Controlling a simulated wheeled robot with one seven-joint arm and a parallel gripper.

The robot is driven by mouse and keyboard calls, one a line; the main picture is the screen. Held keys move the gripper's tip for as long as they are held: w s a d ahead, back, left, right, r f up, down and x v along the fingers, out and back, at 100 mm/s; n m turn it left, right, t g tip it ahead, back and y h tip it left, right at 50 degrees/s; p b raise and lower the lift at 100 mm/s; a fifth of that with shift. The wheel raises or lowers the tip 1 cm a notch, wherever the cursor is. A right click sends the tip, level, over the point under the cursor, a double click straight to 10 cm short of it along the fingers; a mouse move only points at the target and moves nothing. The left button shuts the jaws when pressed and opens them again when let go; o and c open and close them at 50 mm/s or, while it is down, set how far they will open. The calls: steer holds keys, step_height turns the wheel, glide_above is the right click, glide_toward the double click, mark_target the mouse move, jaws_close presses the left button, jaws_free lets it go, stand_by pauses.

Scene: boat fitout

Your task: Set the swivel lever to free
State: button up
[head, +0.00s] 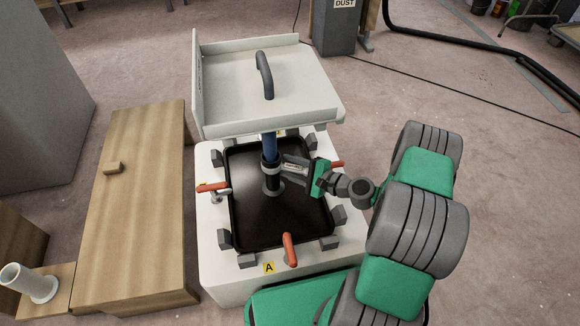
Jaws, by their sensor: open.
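A pedestal post (271,172) with a dark collar and a blue upper part stands in a black tray-like recess (295,222) on the white base (225,281). My gripper (286,167) reaches in from the right, its open fingers pointing at the post's collar. I cannot tell whether they touch it. Several red-orange handles sit around the recess: one at the left (213,187), one at the front (289,249) and one at the right (337,164), partly behind my gripper. I cannot tell which handle is the swivel lever, nor its setting.
A white seat-like tray (220,105) with a dark curved handle (264,75) overhangs the back of the base. Grey blocks ring the recess. A yellow "A" label (269,268) is at the front. A wooden cabinet (140,220) stands close on the left. Open floor lies right.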

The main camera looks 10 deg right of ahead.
mark_target(304, 173)
steer(key=p+v, duration=0.2)
steer(key=v, duration=0.5)
steer(key=shift+d+r, duration=0.1)
steer(key=shift+s+d, duration=0.2)
steer(key=shift+s, duration=0.1)
steer(key=shift+a, duration=0.15)
